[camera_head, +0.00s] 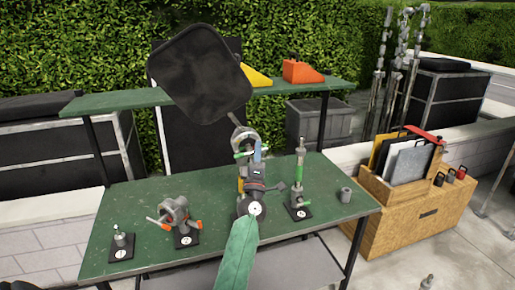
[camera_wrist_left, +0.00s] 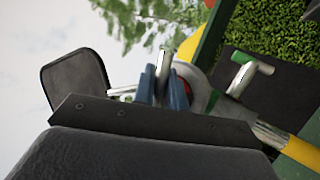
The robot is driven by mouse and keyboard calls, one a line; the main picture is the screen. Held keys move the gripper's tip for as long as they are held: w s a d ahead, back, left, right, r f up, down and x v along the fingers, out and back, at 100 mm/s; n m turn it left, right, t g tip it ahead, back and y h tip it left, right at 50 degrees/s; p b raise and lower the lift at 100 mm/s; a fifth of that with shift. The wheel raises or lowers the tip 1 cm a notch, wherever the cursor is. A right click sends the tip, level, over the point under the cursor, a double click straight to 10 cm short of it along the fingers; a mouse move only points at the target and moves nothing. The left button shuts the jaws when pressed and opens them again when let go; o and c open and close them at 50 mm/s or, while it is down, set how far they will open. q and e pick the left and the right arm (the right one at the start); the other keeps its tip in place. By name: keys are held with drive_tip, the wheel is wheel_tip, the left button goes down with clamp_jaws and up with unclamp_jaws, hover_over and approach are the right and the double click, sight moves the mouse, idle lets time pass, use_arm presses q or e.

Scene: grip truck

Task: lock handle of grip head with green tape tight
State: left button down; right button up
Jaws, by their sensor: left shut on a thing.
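The grip head (camera_head: 243,137) is a round grey metal head on an upright stand with a yellow section (camera_head: 241,184). Green tape (camera_head: 242,153) shows just below the head. In the left wrist view, the grip head (camera_wrist_left: 203,92) has a red part and a T-shaped metal handle with a green end (camera_wrist_left: 262,67). My left gripper (camera_head: 258,156) is at the head, and its blue fingers (camera_wrist_left: 164,92) are shut on a silver metal bar (camera_wrist_left: 163,66). Whether this bar belongs to the green-taped handle cannot be told. My right gripper is not in view.
A tilted black flag (camera_head: 200,75) is above the head. A raised green shelf (camera_head: 120,101) is behind. A wooden crate (camera_head: 405,215) stands right.

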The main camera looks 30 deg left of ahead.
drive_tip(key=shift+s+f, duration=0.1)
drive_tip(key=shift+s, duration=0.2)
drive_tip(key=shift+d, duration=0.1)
use_arm(q)
drive_tip(key=c, duration=1.7)
unclamp_jaws()
